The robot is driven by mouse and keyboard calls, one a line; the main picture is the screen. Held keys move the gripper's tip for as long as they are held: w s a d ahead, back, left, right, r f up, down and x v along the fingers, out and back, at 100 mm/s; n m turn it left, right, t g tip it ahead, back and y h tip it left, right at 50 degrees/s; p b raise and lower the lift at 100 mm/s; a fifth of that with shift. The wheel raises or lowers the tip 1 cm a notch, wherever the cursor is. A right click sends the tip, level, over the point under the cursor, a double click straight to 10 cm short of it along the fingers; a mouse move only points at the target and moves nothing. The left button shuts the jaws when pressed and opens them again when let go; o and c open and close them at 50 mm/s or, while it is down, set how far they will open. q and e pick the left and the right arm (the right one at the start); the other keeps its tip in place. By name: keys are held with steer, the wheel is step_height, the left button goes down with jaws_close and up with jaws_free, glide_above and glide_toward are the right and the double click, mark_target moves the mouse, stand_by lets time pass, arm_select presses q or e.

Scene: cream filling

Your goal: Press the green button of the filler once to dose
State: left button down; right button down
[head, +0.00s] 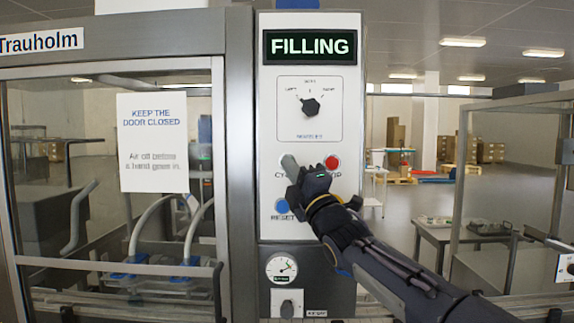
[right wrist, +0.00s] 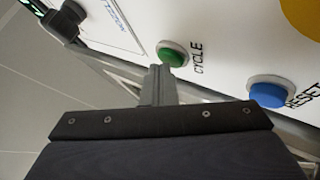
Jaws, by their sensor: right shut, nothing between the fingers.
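The filler's control panel (head: 346,200) stands upright in the middle of the head view, and its display (head: 310,47) reads FILLING. My right gripper (head: 289,163) is shut and empty, with its fingertips in front of the CYCLE button position, hiding the green button there. The right wrist view shows the green button (right wrist: 173,54) beside the CYCLE label, right by the tips of my shut fingers (right wrist: 160,72). I cannot tell whether the tips touch it. My left gripper is out of view.
A red button (head: 332,162) sits to the right of the gripper, and the blue RESET button (head: 281,206) just below it. A selector knob (head: 311,106) is above. A pressure gauge (head: 281,268) is below. A glass door (head: 110,230) with a notice is at left.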

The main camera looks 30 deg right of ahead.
steer(key=shift+s+a+b, duration=0.45)
steer(key=shift+s+b, duration=0.25)
steer(key=shift+f, duration=0.1)
steer(key=s+a+b, duration=0.1)
steer(key=s+b, duration=0.2)
steer(key=s+a+b, duration=0.1)
steer(key=shift+s+a, duration=0.15)
steer(key=shift+a, duration=0.15)
stand_by(0.6)
